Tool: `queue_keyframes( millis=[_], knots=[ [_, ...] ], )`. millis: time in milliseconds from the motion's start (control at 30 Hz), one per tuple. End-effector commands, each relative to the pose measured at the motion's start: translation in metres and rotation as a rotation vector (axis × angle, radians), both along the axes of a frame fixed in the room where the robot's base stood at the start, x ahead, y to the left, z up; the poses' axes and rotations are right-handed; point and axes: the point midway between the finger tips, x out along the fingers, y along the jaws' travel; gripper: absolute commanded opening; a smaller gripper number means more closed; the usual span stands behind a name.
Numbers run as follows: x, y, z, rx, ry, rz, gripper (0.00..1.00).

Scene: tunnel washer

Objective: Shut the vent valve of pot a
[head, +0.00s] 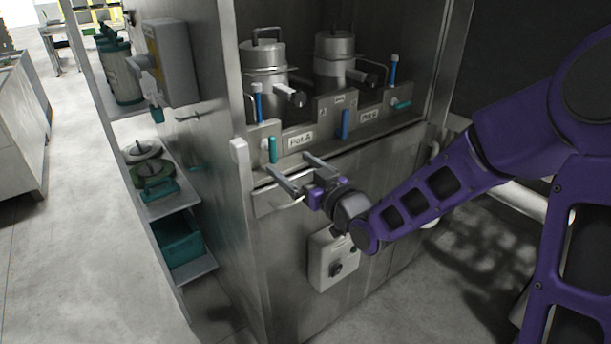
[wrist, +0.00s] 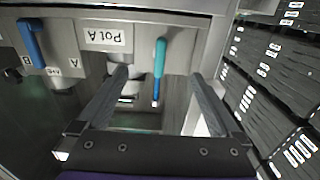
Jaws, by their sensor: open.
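Pot A (head: 264,62) is the left metal pot in the cabinet, behind the panel with the "Pot A" plate (head: 300,139). The plate shows upside down in the wrist view (wrist: 107,38). A teal lever (head: 272,149) hangs upright on the panel just left of the plate. A blue-handled lever (head: 258,102) stands above it by the pot. No readable label shows which is the vent valve. My gripper (head: 288,163) is open and empty, just in front of and below the plate. In the wrist view the teal lever (wrist: 160,57) appears between the fingertips, apart from both.
A second pot (head: 334,62) stands to the right with its own blue lever (head: 393,70) and teal lever (head: 401,104). A blue lever (head: 345,124) sits mid-panel. A grey switch box (head: 331,262) is below my gripper. Side shelves (head: 179,205) stand at left.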

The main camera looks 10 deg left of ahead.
Motion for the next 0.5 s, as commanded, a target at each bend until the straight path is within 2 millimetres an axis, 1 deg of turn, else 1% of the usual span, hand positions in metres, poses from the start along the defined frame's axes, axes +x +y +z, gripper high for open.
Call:
queue_keyframes(
  millis=[33, 200, 333, 500],
  knots=[
    [0.005, 0.007, -0.001, 0.001, 0.001, 0.002, 1.0],
    [0.021, 0.026, -0.003, 0.001, -0.001, 0.002, 1.0],
    [0.03, 0.037, -0.003, 0.0, -0.001, 0.002, 1.0],
    [0.039, 0.045, -0.001, -0.001, -0.001, 0.001, 1.0]
  ],
)
